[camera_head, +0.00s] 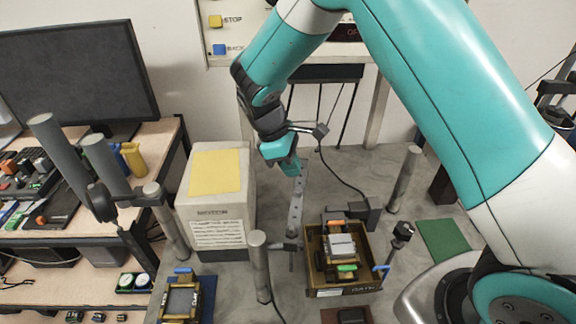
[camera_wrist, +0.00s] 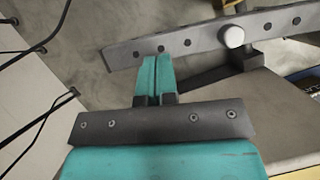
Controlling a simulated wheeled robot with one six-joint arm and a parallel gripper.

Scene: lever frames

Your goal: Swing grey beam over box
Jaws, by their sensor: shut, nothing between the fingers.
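The grey beam (camera_head: 296,208) is a flat bar with a row of holes. In the head view it runs from just under my gripper toward the front, left of an open brown box (camera_head: 318,280). The box holds a light grey block with orange and green parts. In the wrist view the beam (camera_wrist: 185,42) crosses the upper part, with a pale round knob (camera_wrist: 234,37) on it. My gripper (camera_head: 291,168) is shut and empty near the beam's far end. Its teal fingertips (camera_wrist: 153,60) show just below the beam in the wrist view; contact cannot be told.
A pale cabinet (camera_head: 225,215) with a yellow top (camera_head: 216,171) stands left of the beam. Grey posts (camera_head: 259,265) (camera_head: 404,180) rise on both sides. A small dark tray (camera_head: 184,297) sits at front left. A green mat (camera_head: 443,241) lies right.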

